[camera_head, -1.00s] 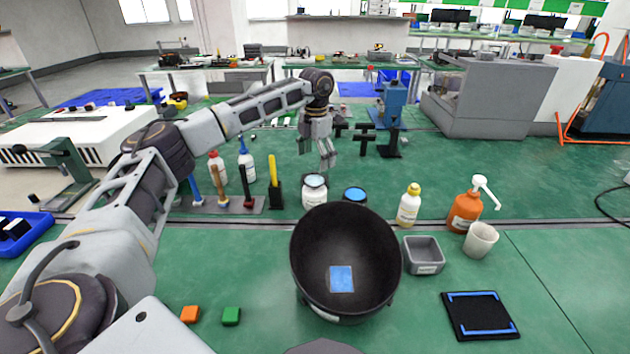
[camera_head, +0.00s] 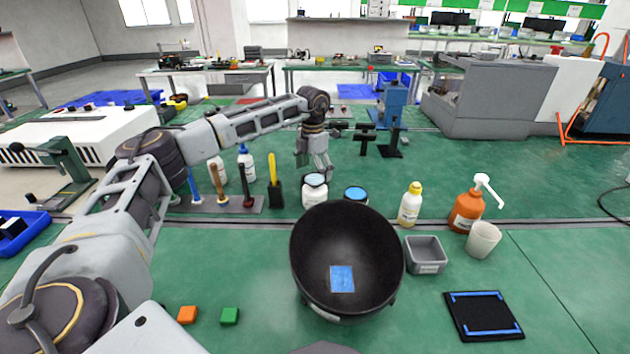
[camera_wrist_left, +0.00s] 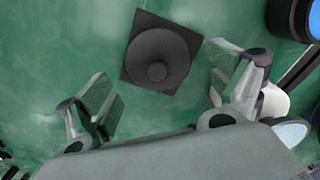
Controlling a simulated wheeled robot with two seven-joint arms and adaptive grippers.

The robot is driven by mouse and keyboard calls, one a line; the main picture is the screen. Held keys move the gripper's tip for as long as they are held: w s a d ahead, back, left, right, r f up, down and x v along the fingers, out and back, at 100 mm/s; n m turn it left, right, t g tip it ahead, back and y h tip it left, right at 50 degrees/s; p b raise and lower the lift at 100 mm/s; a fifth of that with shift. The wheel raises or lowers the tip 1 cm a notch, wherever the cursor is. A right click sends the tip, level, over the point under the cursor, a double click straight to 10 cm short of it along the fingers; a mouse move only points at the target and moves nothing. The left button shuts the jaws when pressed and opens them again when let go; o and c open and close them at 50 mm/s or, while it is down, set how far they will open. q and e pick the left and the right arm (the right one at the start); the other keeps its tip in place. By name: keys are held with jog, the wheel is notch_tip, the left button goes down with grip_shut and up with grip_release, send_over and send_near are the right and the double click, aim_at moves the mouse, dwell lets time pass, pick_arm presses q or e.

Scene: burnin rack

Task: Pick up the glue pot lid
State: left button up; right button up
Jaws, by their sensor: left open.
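A white jar (camera_head: 314,196) with a dark rim and pale blue top stands upright on the green table, left of a dark can with a blue top (camera_head: 355,194). I cannot tell which top is the glue pot lid. In the left wrist view the pale blue top (camera_wrist_left: 291,132) is at the lower right and the blue-topped can (camera_wrist_left: 292,18) at the upper right. My left gripper (camera_head: 313,165) is open and empty, just beyond the jar and apart from it. Its spread fingers (camera_wrist_left: 168,90) also show in the left wrist view. My right gripper is not in view.
A large black bowl (camera_head: 308,265) stands in front of the jars. A tool rack (camera_head: 262,205) is on the left, and a yellow-capped bottle (camera_head: 410,205) on the right. A dark square piece with a round centre (camera_wrist_left: 160,58) lies beyond the fingers. Black stands (camera_head: 365,140) are behind.

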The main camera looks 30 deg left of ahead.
pick_arm(q)
jog(key=shift+f, duration=0.65)
jog(key=shift+c, duration=0.2)
jog(key=c, duration=0.9)
